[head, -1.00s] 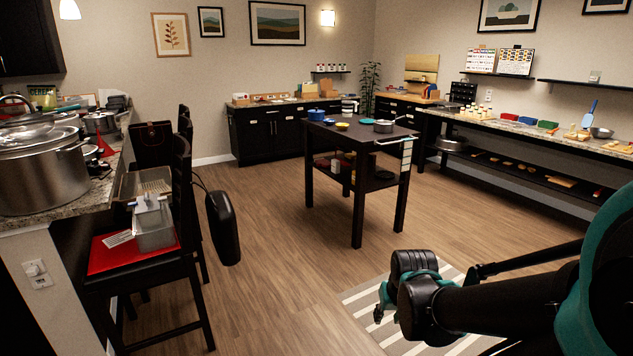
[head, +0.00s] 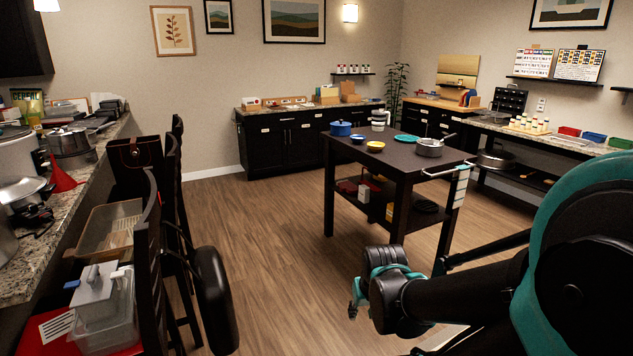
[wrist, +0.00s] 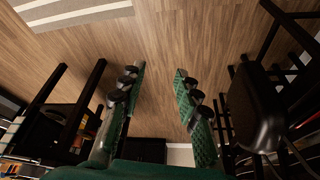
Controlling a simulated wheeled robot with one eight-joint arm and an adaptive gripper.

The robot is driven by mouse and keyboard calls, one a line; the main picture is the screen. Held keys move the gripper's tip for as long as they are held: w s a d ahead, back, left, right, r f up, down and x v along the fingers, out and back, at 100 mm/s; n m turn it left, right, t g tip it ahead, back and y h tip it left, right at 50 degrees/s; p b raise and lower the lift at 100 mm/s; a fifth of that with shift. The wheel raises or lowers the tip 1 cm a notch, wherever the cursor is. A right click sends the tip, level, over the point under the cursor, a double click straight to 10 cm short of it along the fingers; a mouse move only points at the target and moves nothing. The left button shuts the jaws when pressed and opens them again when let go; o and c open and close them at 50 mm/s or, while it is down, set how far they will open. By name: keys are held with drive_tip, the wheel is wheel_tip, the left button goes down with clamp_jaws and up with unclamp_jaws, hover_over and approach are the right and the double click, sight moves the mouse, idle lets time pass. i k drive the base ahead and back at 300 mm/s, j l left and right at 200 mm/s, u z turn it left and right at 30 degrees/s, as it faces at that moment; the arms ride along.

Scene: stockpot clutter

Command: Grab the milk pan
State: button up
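A small grey metal pan with a long handle (head: 430,148) stands on the right part of the dark table in the head view. It looks like the milk pan, though it is small and I cannot be sure. My gripper (wrist: 158,80) is open and empty in the wrist view, its two fingers wide apart above the wooden floor. In the head view my gripper (head: 357,297) hangs in front of the table, well short of the pan. The pan cannot be made out in the wrist view.
The dark table (head: 395,165) also holds a blue pot (head: 341,128), bowls and a teal plate (head: 406,138). A towel rail (head: 448,172) juts from its right end. Chairs and a crowded counter (head: 85,200) line the left. The floor between (head: 270,220) is clear.

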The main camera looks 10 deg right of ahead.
sight(429, 148)
drive_tip(key=i+j+z, duration=0.15)
drive_tip(key=i+z, duration=0.2)
drive_tip(key=i, duration=0.15)
drive_tip(key=i+j+z, duration=0.35)
drive_tip(key=i, duration=0.15)
drive_tip(key=i+j+z, duration=0.35)
drive_tip(key=i, duration=0.05)
